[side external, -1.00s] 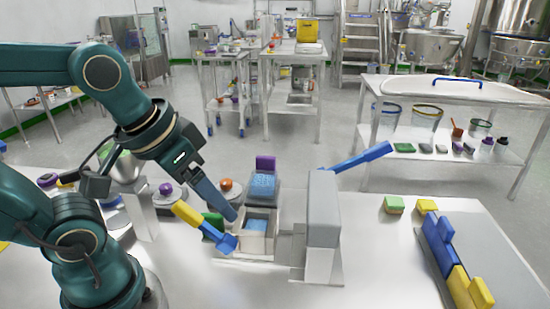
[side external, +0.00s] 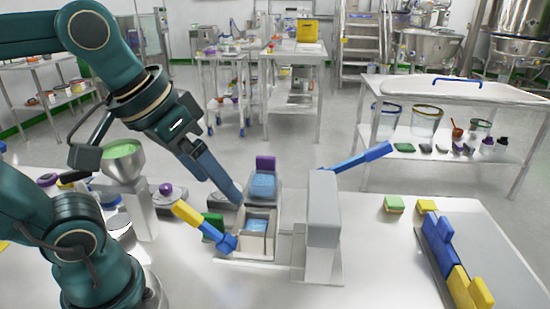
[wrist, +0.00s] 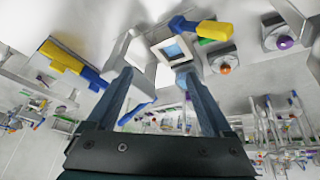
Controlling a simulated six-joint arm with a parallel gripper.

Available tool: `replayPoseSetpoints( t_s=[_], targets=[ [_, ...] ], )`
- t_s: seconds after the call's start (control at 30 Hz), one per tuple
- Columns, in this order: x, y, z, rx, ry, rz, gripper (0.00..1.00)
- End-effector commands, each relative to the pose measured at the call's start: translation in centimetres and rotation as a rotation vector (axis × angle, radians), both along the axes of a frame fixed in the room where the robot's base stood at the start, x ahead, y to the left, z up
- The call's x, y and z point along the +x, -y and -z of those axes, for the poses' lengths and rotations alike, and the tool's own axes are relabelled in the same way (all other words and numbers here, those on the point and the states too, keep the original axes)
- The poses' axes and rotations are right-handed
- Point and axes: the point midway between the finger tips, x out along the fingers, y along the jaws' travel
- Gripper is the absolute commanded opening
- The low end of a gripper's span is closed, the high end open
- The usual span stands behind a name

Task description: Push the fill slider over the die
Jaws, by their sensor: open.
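Blue shows inside the frame; I cannot tell which part is the slider or the die. A yellow-and-blue handle (side external: 193,217) angles off the frame's left side. My gripper (side external: 236,197) is above the frame's rear left, beside the blue-topped block; contact is unclear. In the wrist view its fingers (wrist: 155,72) are apart and empty, with the frame (wrist: 151,70) ahead of them.
A tall grey housing (side external: 323,205) with a blue lever (side external: 362,155) stands right of the frame. Orange and purple (side external: 165,188) knobs stand left. A blue-and-yellow stepped bar (side external: 441,243) lies far right.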

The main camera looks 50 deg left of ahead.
Motion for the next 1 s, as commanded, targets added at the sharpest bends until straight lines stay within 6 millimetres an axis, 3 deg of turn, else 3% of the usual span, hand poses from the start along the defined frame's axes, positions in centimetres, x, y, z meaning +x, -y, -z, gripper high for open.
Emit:
replayPoseSetpoints(
  t_s=[0.2,0.47,0.67,0.8,1.0],
  targets=[
    [4.6,-1.4,-4.0,-0.046,-0.073,-0.155,0.85],
    [10.6,-4.2,-5.2,-0.09,-0.176,-0.335,0.85],
    [14.8,-7.1,-3.4,-0.118,-0.26,-0.462,0.85],
    [17.1,-9.4,-0.8,-0.134,-0.32,-0.538,0.85],
    [18.9,-12.0,3.4,-0.148,-0.39,-0.601,0.85]
  ],
)
